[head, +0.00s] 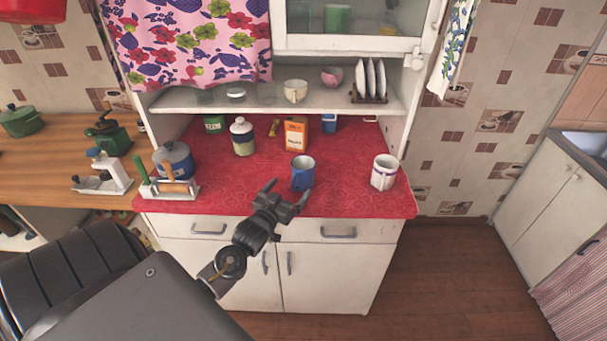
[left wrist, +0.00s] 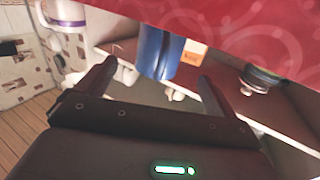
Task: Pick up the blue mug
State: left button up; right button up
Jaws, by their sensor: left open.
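The blue mug (head: 303,172) stands upright near the front edge of the red counter (head: 240,190), right of its middle. My left gripper (head: 288,188) is open and empty at the front edge, just in front of the mug and slightly to its left. In the left wrist view the picture is turned over, and the blue mug (left wrist: 157,52) shows ahead, between the two spread fingers (left wrist: 158,74). I see no contact between fingers and mug. The mug's handle cannot be made out clearly. My right gripper is not in view.
A white mug (head: 384,172) stands right of the blue one. Behind are an orange box (head: 295,134) and a white-lidded jar (head: 242,137). A blue pot (head: 174,160) and a utensil rack (head: 168,190) stand left. Counter between pot and blue mug is clear.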

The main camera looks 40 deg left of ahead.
aim_at(298, 179)
pick_arm(q)
jog(key=shift+w+a, duration=0.15)
jog(key=shift+w, duration=0.9)
jog(key=shift+w+a+r+p, duration=0.1)
jog(key=shift+w+r+p, duration=0.1)
jog(key=shift+w+p, duration=0.25)
jog(key=p+x, duration=0.1)
jog(key=x, duration=0.2)
jog(key=shift+w+a+f+p, duration=0.1)
jog(key=shift+w+f+p, duration=0.1)
jog(key=shift+p, duration=0.2)
jog(key=shift+w+f, duration=0.1)
jog(key=shift+w, duration=0.25)
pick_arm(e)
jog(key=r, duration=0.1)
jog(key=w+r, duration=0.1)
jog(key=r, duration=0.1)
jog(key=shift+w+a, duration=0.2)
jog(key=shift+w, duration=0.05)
pick_arm(q)
jog(key=shift+s, duration=0.1)
